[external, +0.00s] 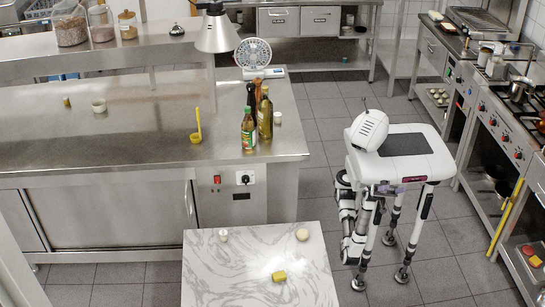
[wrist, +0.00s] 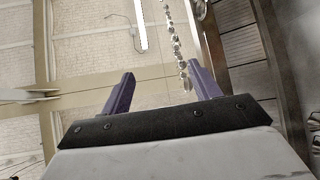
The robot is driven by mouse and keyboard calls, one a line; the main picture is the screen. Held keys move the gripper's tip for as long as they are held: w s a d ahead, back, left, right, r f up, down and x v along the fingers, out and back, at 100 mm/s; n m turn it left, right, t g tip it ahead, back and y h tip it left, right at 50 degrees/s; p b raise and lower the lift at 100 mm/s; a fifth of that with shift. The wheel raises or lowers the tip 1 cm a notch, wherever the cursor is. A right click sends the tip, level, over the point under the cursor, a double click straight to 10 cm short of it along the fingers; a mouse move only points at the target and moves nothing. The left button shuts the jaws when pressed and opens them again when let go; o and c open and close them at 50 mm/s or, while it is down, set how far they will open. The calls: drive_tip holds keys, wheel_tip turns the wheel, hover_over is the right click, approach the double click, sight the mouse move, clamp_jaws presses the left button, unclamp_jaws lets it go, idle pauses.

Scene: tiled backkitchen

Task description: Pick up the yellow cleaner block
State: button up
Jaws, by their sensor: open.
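The yellow cleaner block (external: 279,276) lies on a white marble-topped table (external: 215,285) at the bottom of the external view, towards the table's front. It does not show in the wrist view. My gripper (wrist: 158,78) shows in the wrist view with its two purple fingers wide apart and nothing between them. My arm is folded beside my body, to the right of the table and away from the block. The gripper itself is hard to make out in the external view.
A small white cup (external: 223,234) and a round pale item (external: 302,234) stand at the table's far side. A stove (external: 490,125) is right. Tiled floor (external: 440,270) is open around me.

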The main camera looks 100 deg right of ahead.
drive_tip(key=w+a+r+m+t+p, duration=0.25)
drive_tip(key=w+a+m+t, duration=0.25)
drive_tip(key=w+m+t, duration=0.3)
drive_tip(key=m+t+h+p, duration=0.4)
drive_tip(key=m+h+p, duration=0.85)
drive_tip(key=h, duration=1.25)
hover_over(280, 274)
drive_tip(key=s+b, duration=0.3)
wheel_tip(280, 274, down, 35)
drive_tip(key=shift+r+m, duration=0.1)
drive_tip(key=shift+m, duration=1.15)
drive_tip(key=shift+d+b+x, duration=0.15)
drive_tip(key=shift+b+x, duration=0.25)
drive_tip(key=shift+x, duration=1.1)
drive_tip(key=shift+d+b+x, duration=0.15)
drive_tip(key=shift+b+x, duration=0.25)
drive_tip(key=shift+x, duration=1.15)
drive_tip(key=shift+w+r, duration=0.1)
drive_tip(key=shift+w, duration=0.05)
